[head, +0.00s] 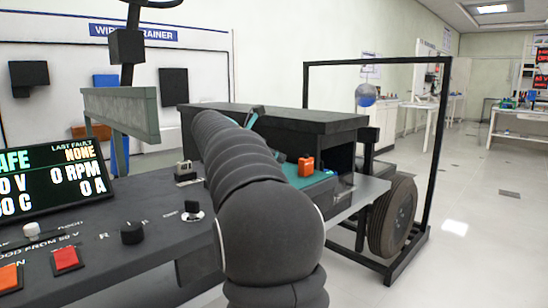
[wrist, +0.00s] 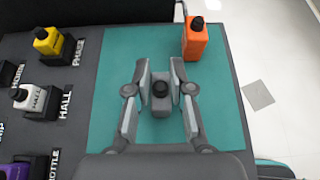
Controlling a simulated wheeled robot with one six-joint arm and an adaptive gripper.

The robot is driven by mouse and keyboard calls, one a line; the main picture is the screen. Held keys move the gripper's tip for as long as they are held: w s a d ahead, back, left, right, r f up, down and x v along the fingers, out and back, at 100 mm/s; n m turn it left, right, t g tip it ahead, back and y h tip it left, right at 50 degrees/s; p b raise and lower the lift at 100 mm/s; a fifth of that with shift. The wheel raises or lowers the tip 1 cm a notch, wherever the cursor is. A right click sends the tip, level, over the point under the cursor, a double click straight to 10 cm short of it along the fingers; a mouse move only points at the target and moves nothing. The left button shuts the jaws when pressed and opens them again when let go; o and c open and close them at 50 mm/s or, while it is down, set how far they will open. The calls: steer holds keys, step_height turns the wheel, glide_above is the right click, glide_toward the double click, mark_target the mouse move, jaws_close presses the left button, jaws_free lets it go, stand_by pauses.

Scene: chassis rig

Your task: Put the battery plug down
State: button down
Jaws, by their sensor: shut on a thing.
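In the wrist view my gripper (wrist: 160,75) is shut on a grey plug with a round black top (wrist: 160,100), which fits the battery plug. The plug is upright between the fingers, over the teal mat (wrist: 120,50). I cannot tell whether its underside touches the mat. In the head view my dark arm hides the gripper and the held plug. The mat shows partly in the head view (head: 322,186).
An orange plug with a black top (wrist: 195,38) stands on the mat, ahead and right of my gripper; it shows in the head view (head: 306,166). At left are a yellow plug (wrist: 47,42) by PHASE and a white plug (wrist: 35,98) by HALL. Bare mat lies around the held plug.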

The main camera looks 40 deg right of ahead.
steer(key=c, duration=1)
jaws_free()
steer(key=shift+f, duration=0.1)
steer(key=shift+a+r, duration=0.2)
steer(key=shift+r, duration=0.1)
steer(key=shift+p+v, duration=0.5)
steer(key=shift+v, duration=3)
